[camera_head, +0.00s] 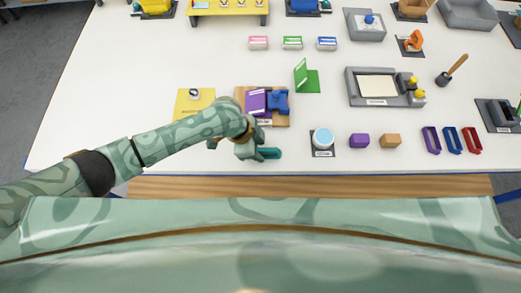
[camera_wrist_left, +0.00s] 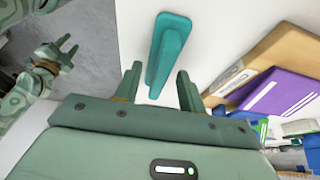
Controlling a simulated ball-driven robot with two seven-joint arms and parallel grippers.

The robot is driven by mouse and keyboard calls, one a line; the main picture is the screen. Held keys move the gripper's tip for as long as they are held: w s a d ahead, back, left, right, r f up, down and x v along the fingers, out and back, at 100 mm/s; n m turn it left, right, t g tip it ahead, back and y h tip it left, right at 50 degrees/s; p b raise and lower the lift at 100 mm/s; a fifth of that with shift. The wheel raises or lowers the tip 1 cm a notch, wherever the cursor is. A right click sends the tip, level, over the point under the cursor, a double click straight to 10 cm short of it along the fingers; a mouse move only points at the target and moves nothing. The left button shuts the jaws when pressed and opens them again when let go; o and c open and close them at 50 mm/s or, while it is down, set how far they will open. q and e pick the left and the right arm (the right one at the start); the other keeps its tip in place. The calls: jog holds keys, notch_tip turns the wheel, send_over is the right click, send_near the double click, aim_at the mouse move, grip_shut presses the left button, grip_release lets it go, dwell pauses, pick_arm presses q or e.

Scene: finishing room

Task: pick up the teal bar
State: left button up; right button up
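The teal bar (camera_head: 270,153) lies on the white table near its front edge, just right of my left gripper (camera_head: 257,152) in the head view. In the left wrist view the teal bar (camera_wrist_left: 168,48) is a long block on a wider flat teal piece. My left gripper (camera_wrist_left: 160,76) is open there, with one finger on each side of the bar's near end. White table shows between the bar and both fingers. My right gripper (camera_wrist_left: 67,48) shows at the left of the left wrist view, open and empty over the grey floor. It is not in the head view.
A wooden board (camera_head: 282,118) with purple and blue pieces lies close behind the bar. A yellow sheet (camera_head: 187,100) is left of the board. A jar on a dark pad (camera_head: 323,153), a purple block (camera_head: 359,141) and an orange block (camera_head: 390,141) stand to the right.

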pick_arm(q)
jog(key=shift+f, duration=0.25)
dwell(0.3)
jog(key=c, duration=0.7)
jog(key=shift+r, duration=0.15)
jog(key=shift+c, duration=0.2)
jog(key=shift+r, duration=0.4)
jog(key=r, duration=0.1)
jog(key=r+p, duration=0.1)
jog(key=r, duration=0.1)
jog(key=shift+s+r, duration=0.25)
jog(key=shift+r, duration=0.1)
jog(key=s+a+r+p, duration=0.2)
jog(key=s+r, duration=0.6)
jog(key=s, duration=0.5)
jog(key=shift+s+a+r+p, duration=0.15)
jog(key=shift+a+r+p, duration=0.25)
jog(key=shift+p, duration=0.4)
